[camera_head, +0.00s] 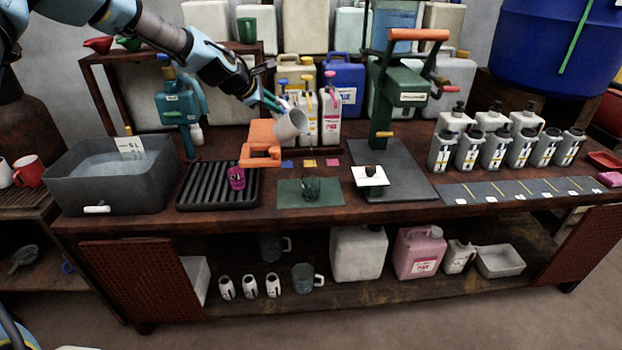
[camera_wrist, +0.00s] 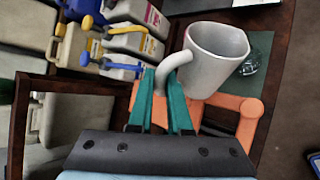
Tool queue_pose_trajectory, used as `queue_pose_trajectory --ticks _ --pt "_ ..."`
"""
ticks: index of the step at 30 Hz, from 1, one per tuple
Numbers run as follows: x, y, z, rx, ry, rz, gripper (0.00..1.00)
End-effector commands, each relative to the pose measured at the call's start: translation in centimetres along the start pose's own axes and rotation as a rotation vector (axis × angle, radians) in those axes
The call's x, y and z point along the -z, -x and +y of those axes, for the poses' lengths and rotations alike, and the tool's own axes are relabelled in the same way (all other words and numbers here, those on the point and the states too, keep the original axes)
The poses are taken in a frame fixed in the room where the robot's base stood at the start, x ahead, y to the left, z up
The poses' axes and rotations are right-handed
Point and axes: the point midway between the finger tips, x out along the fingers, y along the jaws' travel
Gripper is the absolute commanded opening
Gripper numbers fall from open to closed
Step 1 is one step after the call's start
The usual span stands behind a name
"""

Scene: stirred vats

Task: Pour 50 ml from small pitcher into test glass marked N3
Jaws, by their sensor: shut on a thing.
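My gripper (camera_head: 270,103) is shut on the handle of a pale grey pitcher (camera_head: 290,125), which hangs above the bench and looks tilted in the head view. In the wrist view, the green fingers (camera_wrist: 164,88) pinch the handle of this pitcher (camera_wrist: 216,55). A small clear glass (camera_head: 312,188) stands on a green mat (camera_head: 288,197), below and to the right of the pitcher. The glass also shows in the wrist view (camera_wrist: 252,66), just beyond the pitcher. I cannot read a mark on it. The pitcher's contents are hidden, and no stream shows.
An orange frame (camera_head: 258,143) lies behind the mat. A magenta cup (camera_head: 236,178) stands on a black ribbed tray (camera_head: 200,190) to the left. A green press (camera_head: 385,105) and a dish on a white block (camera_head: 370,178) stand right. Jugs (camera_head: 329,115) stand close behind the pitcher.

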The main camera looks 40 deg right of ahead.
Motion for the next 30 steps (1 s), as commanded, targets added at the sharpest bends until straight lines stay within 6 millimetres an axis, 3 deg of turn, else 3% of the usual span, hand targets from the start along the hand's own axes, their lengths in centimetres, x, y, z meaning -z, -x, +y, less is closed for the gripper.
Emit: queue_pose_trajectory --ticks 30 --pt "0.05 -0.05 0.2 -0.014 -0.033 0.022 0.0"
